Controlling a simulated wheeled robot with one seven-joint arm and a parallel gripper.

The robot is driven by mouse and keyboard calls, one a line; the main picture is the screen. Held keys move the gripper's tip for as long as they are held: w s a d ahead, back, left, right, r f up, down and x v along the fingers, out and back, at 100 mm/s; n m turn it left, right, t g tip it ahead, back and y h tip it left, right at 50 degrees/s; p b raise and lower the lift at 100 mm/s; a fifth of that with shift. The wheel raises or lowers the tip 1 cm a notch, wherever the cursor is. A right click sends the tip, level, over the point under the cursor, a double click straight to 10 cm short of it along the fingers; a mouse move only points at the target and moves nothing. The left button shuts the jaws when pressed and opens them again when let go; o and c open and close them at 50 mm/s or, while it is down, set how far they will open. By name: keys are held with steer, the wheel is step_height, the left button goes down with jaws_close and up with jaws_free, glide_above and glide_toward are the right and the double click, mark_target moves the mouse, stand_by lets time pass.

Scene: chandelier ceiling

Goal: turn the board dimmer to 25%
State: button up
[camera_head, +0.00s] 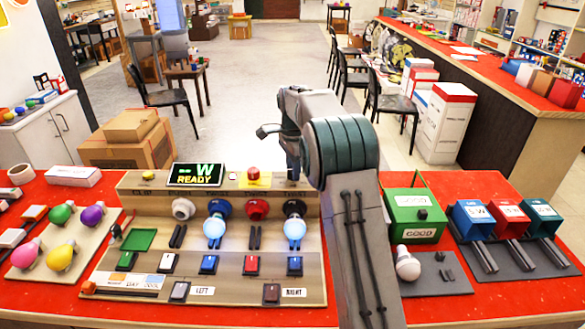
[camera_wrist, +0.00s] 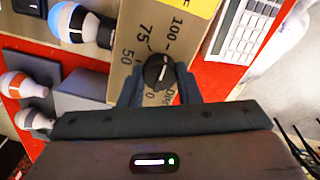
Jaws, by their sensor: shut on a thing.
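The black dimmer knob (camera_wrist: 158,71) is on the tan board, beside a printed scale (camera_wrist: 150,32) where 100, 75 and 50 can be read. The lower part of the scale is partly covered by my gripper. My gripper (camera_wrist: 157,80) is shut on the knob, with one dark finger at each side. I cannot tell for sure which mark the knob points to. In the head view the board (camera_head: 106,284) lies on the red table, and my arm hides the knob and fingertips. The board's display (camera_head: 197,174) reads "-- W READY".
Lit bulbs (camera_head: 214,229) stand in sockets on the board, with rocker switches in front. A green box (camera_head: 416,213) stands right of my arm, with a white bulb (camera_head: 407,265) near it. Loose coloured bulbs (camera_head: 60,256) lie on a tray at left.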

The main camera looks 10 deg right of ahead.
steer(key=shift+r+n, duration=0.1)
steer(key=shift+n, duration=0.2)
steer(key=n+p, duration=0.2)
steer(key=n, duration=0.1)
steer(key=n+p, duration=0.1)
steer(key=n, duration=0.2)
steer(key=shift+n+p, duration=0.3)
steer(key=shift+n, duration=0.1)
steer(key=n+p, duration=0.1)
steer(key=n, duration=0.2)
steer(key=n+p, duration=0.1)
steer(key=n, duration=0.3)
steer(key=n+p, duration=0.1)
steer(key=n, duration=0.5)
steer(key=shift+w, duration=0.1)
steer(key=n+p, duration=0.1)
steer(key=n, duration=0.5)
